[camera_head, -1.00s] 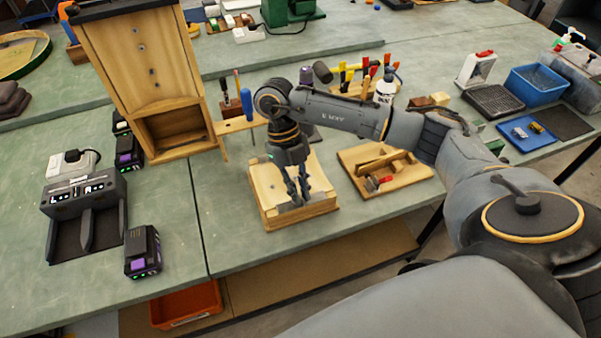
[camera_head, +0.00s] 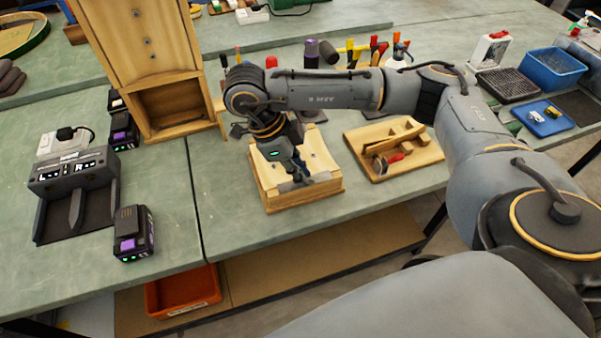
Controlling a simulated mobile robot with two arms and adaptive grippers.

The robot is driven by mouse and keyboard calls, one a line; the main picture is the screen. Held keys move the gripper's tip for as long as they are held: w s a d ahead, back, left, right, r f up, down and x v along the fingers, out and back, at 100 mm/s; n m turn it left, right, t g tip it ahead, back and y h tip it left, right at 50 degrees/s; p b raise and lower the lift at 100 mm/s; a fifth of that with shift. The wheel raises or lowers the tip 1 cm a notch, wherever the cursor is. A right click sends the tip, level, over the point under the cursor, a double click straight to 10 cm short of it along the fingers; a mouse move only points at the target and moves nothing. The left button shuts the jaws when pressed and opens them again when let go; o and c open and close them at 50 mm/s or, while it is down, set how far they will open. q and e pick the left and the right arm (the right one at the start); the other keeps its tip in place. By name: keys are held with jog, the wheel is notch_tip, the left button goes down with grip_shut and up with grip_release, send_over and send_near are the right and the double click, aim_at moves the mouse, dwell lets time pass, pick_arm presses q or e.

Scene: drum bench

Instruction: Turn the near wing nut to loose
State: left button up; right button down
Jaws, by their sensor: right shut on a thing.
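A square wooden block (camera_head: 278,197) lies on the green bench, with a grey metal piece (camera_head: 290,186) along its near side. My right gripper (camera_head: 302,178) reaches down over the block from above, tilted, with its fingertips low at the near side of the top. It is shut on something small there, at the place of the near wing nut. The fingers hide the nut, so its shape and angle cannot be told. My left gripper is not in view.
A wooden tray (camera_head: 424,157) with wooden tools lies right of the block. A tall wooden case (camera_head: 163,60) stands behind left. A charger (camera_head: 75,185) and a battery (camera_head: 133,236) sit at left. The bench's front edge is close below the block.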

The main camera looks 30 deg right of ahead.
jog(key=n+t+b, duration=0.1)
jog(key=n+b, duration=0.1)
jog(key=n+t+b, duration=0.1)
jog(key=n, duration=0.2)
jog(key=shift+s+a+f+h+b, duration=0.1)
jog(key=shift+s+f+h+b, duration=0.1)
jog(key=shift+h+b, duration=0.2)
jog(key=shift+s+r+n+t+b, duration=0.15)
jog(key=shift+n+t+b, duration=0.45)
jog(key=shift+n+b, duration=0.85)
jog(key=shift+n, duration=0.35)
jog(key=c, duration=1.4)
grip_release()
jog(key=v, duration=1.2)
jog(key=shift+s, duration=0.1)
